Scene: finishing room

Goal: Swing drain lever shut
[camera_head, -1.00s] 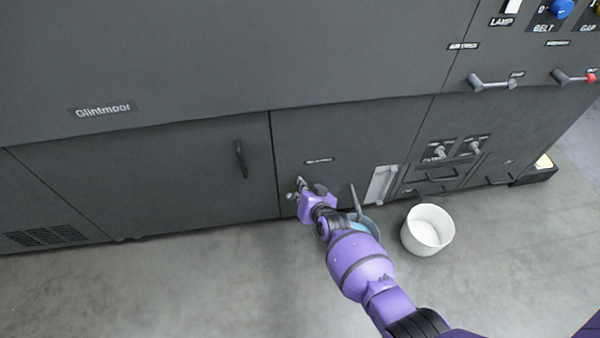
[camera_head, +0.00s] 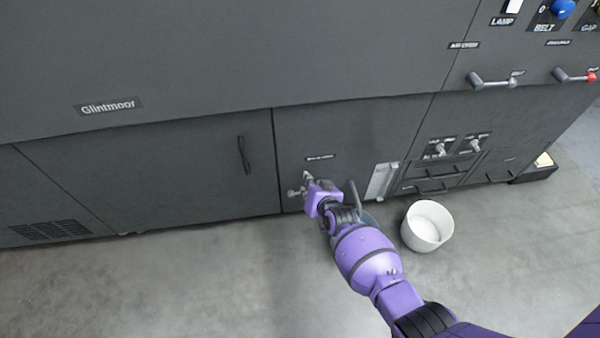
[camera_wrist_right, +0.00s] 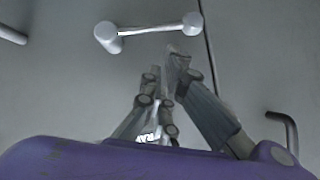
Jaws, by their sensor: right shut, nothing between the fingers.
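The drain lever (camera_head: 294,193) is a small light-grey bar on the lower panel of the dark machine, partly hidden by my right gripper in the head view. In the right wrist view the lever (camera_wrist_right: 150,31) shows whole, a pale bar with a rounded knob at each end. My right gripper (camera_head: 308,178) is shut and empty, close in front of the panel beside the lever. In the wrist view its fingertips (camera_wrist_right: 172,62) are together just below the bar, with a small gap in the picture; contact cannot be told. My left gripper is not in view.
A white bucket (camera_head: 428,230) stands on the floor right of my arm. A dark door handle (camera_head: 243,155) is left of the lever. The floor at left is clear.

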